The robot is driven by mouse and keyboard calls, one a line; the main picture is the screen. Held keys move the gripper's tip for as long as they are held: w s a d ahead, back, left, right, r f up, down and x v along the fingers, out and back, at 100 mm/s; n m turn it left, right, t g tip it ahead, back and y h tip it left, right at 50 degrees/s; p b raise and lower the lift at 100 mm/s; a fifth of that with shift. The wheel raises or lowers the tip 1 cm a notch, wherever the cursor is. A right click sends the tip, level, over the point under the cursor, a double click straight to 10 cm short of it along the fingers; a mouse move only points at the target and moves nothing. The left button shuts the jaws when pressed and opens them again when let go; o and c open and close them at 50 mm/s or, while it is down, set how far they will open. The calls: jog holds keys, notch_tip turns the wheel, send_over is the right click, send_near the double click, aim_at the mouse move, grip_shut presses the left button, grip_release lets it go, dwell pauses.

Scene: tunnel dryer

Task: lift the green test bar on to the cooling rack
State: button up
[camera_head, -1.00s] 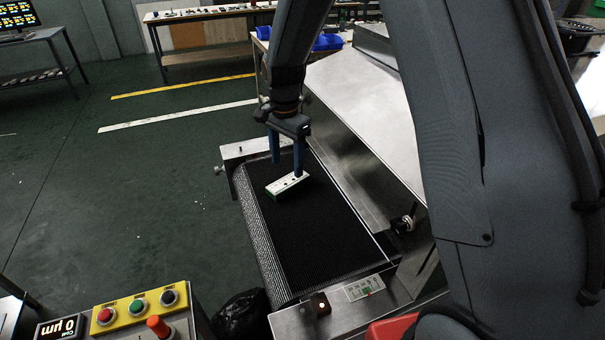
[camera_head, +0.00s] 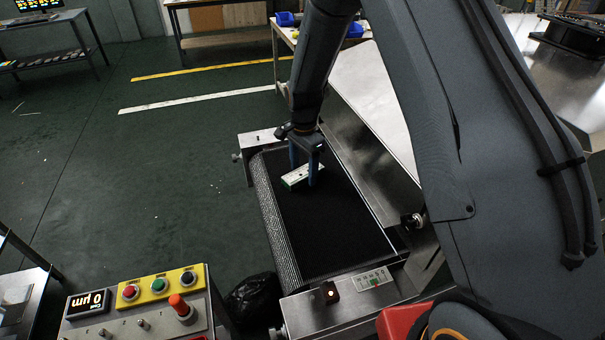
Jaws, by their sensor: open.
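The green test bar (camera_head: 300,175) lies on the black conveyor belt near its far end. It has a whitish top with small dark spots and a green edge. My gripper (camera_head: 304,176) points down at the bar with its two blue fingers apart. One finger is at the far left side of the bar and the other is by its right end. I cannot tell whether either finger touches the bar. I cannot make out a cooling rack in this view.
A mesh edge (camera_head: 274,220) runs along the belt's left side. A metal surface (camera_head: 375,105) slopes up on the right. A control panel (camera_head: 150,310) with buttons is at the lower left, beside a black bag (camera_head: 250,298). The green floor at left is mostly clear.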

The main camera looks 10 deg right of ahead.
jog(key=c, duration=1.3)
